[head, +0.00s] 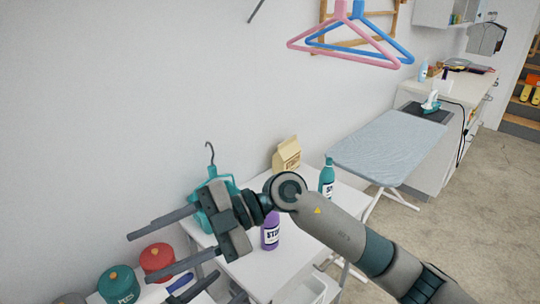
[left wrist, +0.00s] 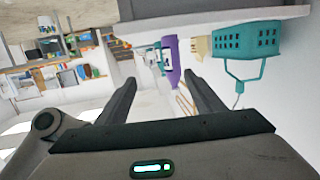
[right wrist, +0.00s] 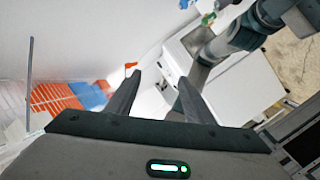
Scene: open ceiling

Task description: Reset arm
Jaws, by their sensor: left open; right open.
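My right gripper (head: 141,257) reaches across the head view on the arm coming from the lower right. Its two fingers point left and stand wide apart, with nothing between them. It partly covers a teal hanging basket (head: 222,184). It also shows open in the right wrist view (right wrist: 160,80). My left gripper (left wrist: 161,84) is open and empty in the left wrist view. Beyond its fingers is a purple bottle (left wrist: 171,60), with the basket (left wrist: 247,40) to the right, upside down in the picture.
A white table (head: 262,267) carries the purple bottle (head: 270,234), a teal bottle (head: 327,178) and a paper bag (head: 287,153). Red (head: 157,260) and green (head: 118,284) canisters stand at lower left. An ironing board (head: 385,145) stands right. Pink and blue hangers (head: 345,38) hang above. Floor is clear at right.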

